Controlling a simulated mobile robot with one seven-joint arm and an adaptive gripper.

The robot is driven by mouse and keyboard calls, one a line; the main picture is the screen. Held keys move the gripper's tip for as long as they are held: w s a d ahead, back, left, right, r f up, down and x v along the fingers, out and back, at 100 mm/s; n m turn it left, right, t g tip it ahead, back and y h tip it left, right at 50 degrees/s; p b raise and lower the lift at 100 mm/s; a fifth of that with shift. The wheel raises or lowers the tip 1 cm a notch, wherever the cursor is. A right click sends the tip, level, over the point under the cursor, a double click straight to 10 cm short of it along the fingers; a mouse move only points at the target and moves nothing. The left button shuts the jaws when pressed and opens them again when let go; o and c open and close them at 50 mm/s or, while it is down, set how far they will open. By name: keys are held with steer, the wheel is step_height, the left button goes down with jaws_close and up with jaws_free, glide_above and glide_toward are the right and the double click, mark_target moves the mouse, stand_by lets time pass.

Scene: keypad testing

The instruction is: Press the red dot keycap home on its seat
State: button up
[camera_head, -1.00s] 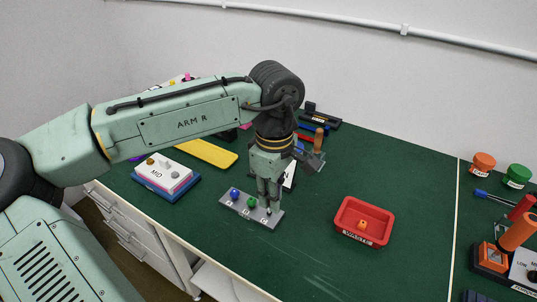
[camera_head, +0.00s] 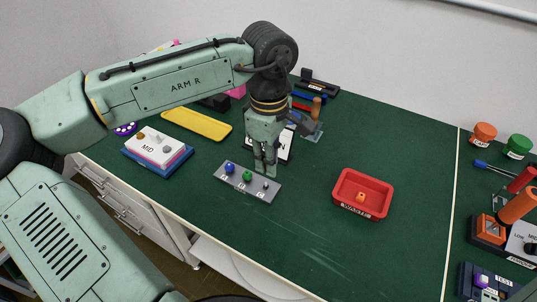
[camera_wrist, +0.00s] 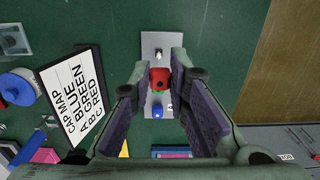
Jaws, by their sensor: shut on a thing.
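My gripper (camera_head: 266,174) is shut on the red dot keycap (camera_wrist: 160,78), which shows between the fingers in the wrist view. In the head view the fingers hide this cap. The gripper is upright, over the grey key plate (camera_head: 259,194). A blue cap (camera_head: 230,168) and a green cap (camera_head: 247,176) sit on the plate to its left. A bare grey peg (camera_head: 265,186) stands at the plate's right end, apart from the gripper; the peg (camera_wrist: 158,55) also shows beyond the red cap in the wrist view. The red cap's dot is not clear.
A card (camera_wrist: 73,94) reads A blue, B green, C red. A red waste tray (camera_head: 385,200) holding a small orange piece stands to the right. A white MID box (camera_head: 158,155) and a yellow tray (camera_head: 196,125) lie to the left. Green table is clear in front.

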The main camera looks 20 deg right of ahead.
steer(key=b, duration=0.3)
glide_above(270, 189)
steer(key=shift+f, duration=2.45)
steer(key=shift+p, duration=0.95)
steer(key=shift+f+b, duration=0.55)
steer(key=shift+f, duration=0.4)
steer(key=shift+r, duration=0.1)
steer(key=shift+r+p, duration=0.6)
steer(key=shift+p, duration=0.2)
steer(key=shift+p, duration=0.75)
stand_by(0.5)
steer(key=shift+f+b, duration=0.3)
steer(key=shift+f, duration=0.4)
